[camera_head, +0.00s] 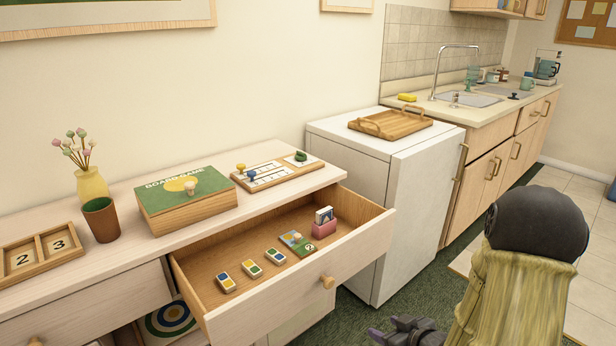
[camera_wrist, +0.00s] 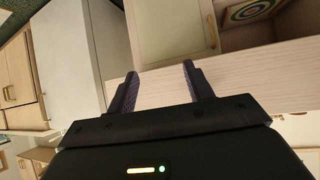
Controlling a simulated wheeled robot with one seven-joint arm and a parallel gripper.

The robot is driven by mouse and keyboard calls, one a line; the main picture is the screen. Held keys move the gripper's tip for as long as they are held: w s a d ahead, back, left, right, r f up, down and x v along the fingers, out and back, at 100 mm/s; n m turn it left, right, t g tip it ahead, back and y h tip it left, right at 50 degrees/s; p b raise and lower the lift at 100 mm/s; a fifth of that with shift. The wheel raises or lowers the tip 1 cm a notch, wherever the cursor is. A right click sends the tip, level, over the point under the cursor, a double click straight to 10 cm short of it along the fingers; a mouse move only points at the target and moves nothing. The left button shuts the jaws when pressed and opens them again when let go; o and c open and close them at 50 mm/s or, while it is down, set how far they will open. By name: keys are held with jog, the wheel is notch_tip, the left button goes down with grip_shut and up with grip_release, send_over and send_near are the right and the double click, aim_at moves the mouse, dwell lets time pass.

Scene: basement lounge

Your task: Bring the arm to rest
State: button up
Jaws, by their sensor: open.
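My gripper shows at the bottom of the head view (camera_head: 403,332), low in front of the open drawer's right end, with part of it cut off by the frame edge. In the wrist view my gripper (camera_wrist: 159,72) has its two dark fingers apart with nothing between them. The pale wooden furniture front (camera_wrist: 230,62) lies beyond the fingers, and no contact with it shows. My arm rises at the right of the head view, bent, over the floor.
The open drawer (camera_head: 245,307) juts from the sideboard (camera_head: 120,262), holding small cards and boxes. A board game box (camera_head: 185,212) and a yellow vase (camera_head: 91,185) stand on top. A white appliance (camera_head: 345,160) bears a wooden tray (camera_head: 425,122). Tiled floor (camera_head: 590,255) is clear at right.

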jog(key=s+a+r+m+g+h+p, duration=0.1)
jog(key=s+a+r+m+g+h, duration=0.1)
jog(key=s+r+m+g+h, duration=0.3)
jog(key=s+a+r+g, duration=0.2)
jog(key=s+r, duration=0.2)
jog(key=s, duration=0.4)
jog(key=w+r+p+v, duration=0.1)
jog(key=w+p+v, duration=0.2)
jog(key=p+v, duration=1.1)
jog(key=w+p+v, duration=0.4)
jog(key=p+v, duration=1)
jog(key=p, duration=0.2)
jog(key=shift+d+r, duration=0.25)
jog(key=shift+r, duration=0.4)
jog(key=shift+w, duration=0.1)
